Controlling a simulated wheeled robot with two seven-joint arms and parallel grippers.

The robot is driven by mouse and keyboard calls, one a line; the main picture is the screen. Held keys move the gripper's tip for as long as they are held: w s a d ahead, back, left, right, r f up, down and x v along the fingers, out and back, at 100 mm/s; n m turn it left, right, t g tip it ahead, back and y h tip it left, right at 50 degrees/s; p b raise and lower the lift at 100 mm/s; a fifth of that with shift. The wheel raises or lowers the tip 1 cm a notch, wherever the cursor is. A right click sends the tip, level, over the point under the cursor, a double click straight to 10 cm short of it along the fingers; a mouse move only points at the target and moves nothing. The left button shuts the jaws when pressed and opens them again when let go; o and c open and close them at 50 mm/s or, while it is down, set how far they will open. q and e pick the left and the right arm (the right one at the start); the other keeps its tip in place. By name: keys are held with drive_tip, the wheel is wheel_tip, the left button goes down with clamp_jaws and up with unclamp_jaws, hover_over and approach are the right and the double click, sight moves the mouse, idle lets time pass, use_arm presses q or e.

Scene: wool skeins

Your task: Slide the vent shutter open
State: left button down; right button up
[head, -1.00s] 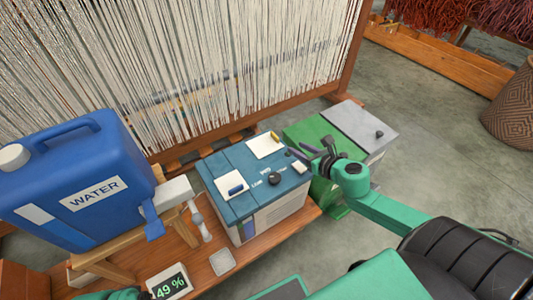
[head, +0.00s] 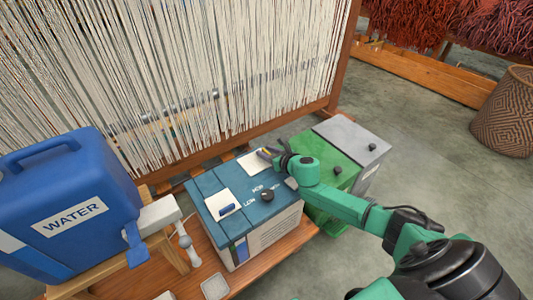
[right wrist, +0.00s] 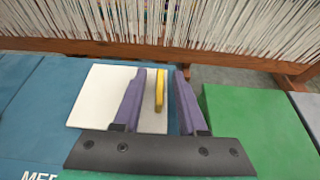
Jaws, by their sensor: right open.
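A blue box (head: 212,184) stands on a wooden bench and has two white plates on its lid. The far white plate (right wrist: 92,94) carries a yellow upright tab (right wrist: 159,90); in the head view this plate (head: 249,164) is partly hidden by my right gripper (head: 266,153). The near white plate (head: 222,205) has a blue tab. I cannot tell for sure which plate is the vent shutter. My right gripper (right wrist: 160,76) is open, its purple fingers on either side of the yellow tab, with a gap visible on both sides. My left gripper is out of view.
A black knob (head: 267,195) and a small light button (head: 291,183) sit on the lid. Green (head: 335,170) and grey (head: 350,137) boxes stand to the right. A blue water jug (head: 70,190) stands left, and a loom (head: 180,80) rises behind.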

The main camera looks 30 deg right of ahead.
clamp_jaws()
idle(1.4)
